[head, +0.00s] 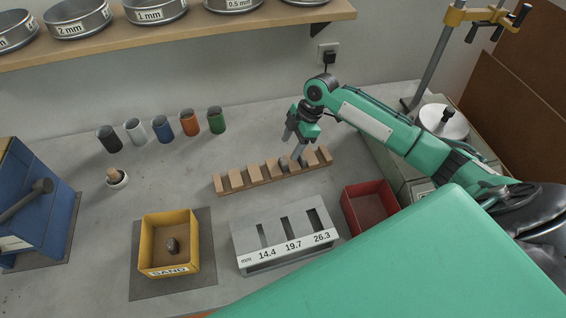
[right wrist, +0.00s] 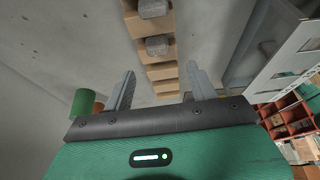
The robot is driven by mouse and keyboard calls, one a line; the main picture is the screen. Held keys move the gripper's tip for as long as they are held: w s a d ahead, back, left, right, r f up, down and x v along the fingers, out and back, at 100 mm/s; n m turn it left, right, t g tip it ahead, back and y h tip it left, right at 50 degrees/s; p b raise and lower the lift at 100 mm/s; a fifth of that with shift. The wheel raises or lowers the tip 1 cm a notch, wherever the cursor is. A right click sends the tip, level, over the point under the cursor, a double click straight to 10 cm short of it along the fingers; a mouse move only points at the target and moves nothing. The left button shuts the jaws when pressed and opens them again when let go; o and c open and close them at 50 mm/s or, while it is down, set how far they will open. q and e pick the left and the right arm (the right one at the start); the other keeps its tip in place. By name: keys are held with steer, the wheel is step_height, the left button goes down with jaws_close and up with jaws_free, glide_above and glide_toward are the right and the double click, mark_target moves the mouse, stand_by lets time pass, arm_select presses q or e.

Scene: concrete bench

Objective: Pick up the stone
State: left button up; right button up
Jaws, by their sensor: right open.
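A dark stone (head: 171,247) lies in the yellow tray labelled SAND at the lower left. Two grey stones, one (head: 283,164) near the middle and one (head: 303,161) further right, sit on the notched wooden rack (head: 235,181). The right wrist view shows a grey stone (right wrist: 157,45) on a wooden block beyond the fingertips, and another stone (right wrist: 152,9) at the top edge. My right gripper (head: 295,147) is over the rack near its stones, fingers pointing down. In the wrist view its fingers (right wrist: 160,75) are apart with no stone between them. My left gripper is out of view.
A slotted gauge (head: 286,251) marked 14.4, 19.7 and 26.3 stands in front of the rack. A red tray (head: 350,197) is to its right. Several coloured cups (head: 190,122) stand behind left. A blue box (head: 32,210) is at far left. Bare bench lies left of the rack.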

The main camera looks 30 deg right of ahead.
mark_target(285, 160)
steer(key=shift+x, duration=1.15)
steer(key=shift+f+p, duration=0.4)
steer(key=shift+p, duration=0.05)
steer(key=x, duration=0.1)
steer(key=p+x, duration=0.1)
steer(key=x, duration=0.1)
steer(key=shift+w+d+f, duration=0.1)
steer(key=shift+d+f, duration=0.05)
steer(key=shift+f, duration=0.55)
steer(key=shift+c, duration=0.2)
steer(key=c, duration=1)
